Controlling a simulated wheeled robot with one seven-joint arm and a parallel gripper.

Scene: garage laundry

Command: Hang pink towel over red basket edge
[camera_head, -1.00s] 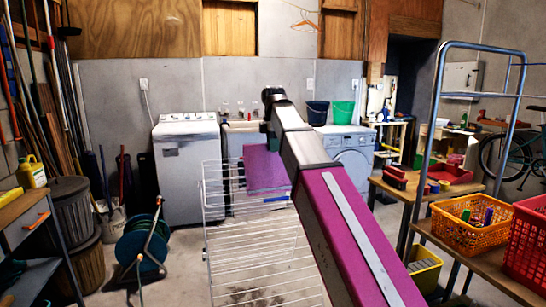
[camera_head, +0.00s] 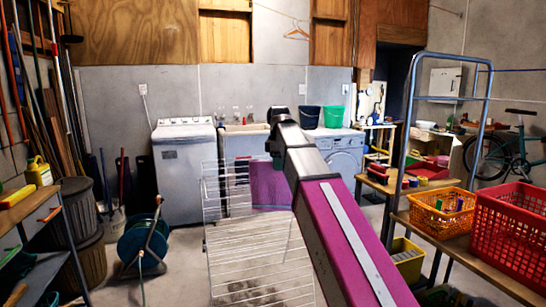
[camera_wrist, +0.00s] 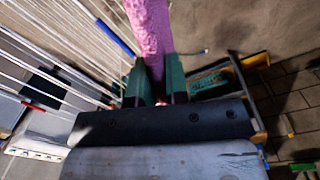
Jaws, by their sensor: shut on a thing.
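The pink towel (camera_head: 268,188) hangs beside the wire drying rack in the head view, partly hidden by my arm. In the wrist view the towel (camera_wrist: 150,25) is a pink strip running up from between the dark green fingers of my gripper (camera_wrist: 157,82), which are shut on it. The red basket (camera_head: 512,232) is a plastic lattice crate at the far right, on a wooden bench, well apart from the towel. Its right side is cut off by the picture edge.
The white wire drying rack (camera_head: 255,262) stands just left of my arm. An orange basket (camera_head: 437,220) with small items sits left of the red one, near a blue metal frame (camera_head: 408,140). A hose reel (camera_head: 142,248) stands on the floor at left.

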